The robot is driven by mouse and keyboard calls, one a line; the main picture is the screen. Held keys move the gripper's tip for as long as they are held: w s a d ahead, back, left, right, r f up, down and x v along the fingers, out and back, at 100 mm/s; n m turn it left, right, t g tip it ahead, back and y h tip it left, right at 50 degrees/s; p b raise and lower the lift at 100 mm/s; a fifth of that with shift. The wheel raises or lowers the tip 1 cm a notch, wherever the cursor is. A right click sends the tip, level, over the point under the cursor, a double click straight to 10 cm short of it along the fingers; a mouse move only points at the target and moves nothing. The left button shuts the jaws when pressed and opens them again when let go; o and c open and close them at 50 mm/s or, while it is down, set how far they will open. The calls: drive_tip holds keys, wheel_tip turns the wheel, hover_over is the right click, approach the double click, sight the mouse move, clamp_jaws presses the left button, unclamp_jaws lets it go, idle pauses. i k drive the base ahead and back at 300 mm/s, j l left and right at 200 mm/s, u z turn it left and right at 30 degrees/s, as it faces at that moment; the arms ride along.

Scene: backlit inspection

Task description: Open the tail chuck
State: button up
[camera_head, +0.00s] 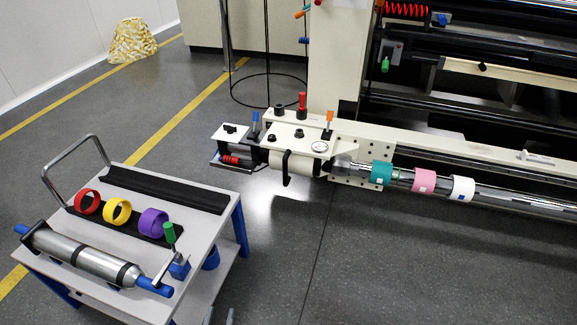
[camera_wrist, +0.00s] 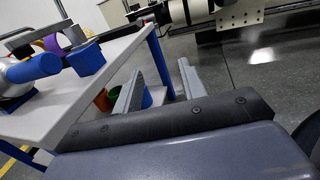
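The machine's cream headstock (camera_head: 290,140) stands right of centre in the head view. A metal chuck-like piece (camera_head: 342,166) at its right side meets the shaft (camera_head: 400,177); I cannot tell whether its jaws are open. A blue-handled lever (camera_head: 255,122), a red knob (camera_head: 302,101) and an orange-handled lever (camera_head: 328,119) stand up from the headstock. My gripper (camera_wrist: 160,78) is open and empty in the wrist view, its two grey fingers apart beside the trolley.
The white trolley (camera_head: 215,225) at left carries a metal roller (camera_head: 85,258), red, yellow and purple rings, and a green-handled crank (camera_head: 169,235). Teal, pink and white sleeves (camera_head: 423,181) sit on the shaft. Open grey floor (camera_head: 345,265) lies between trolley and machine.

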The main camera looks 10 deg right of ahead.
sight(311, 153)
drive_tip(key=i+l, duration=0.35)
drive_tip(key=i+l+z, duration=0.1)
drive_tip(key=i+l, duration=0.2)
drive_tip(key=i, duration=0.3)
drive_tip(key=i+l, duration=0.3)
drive_tip(key=i, duration=0.15)
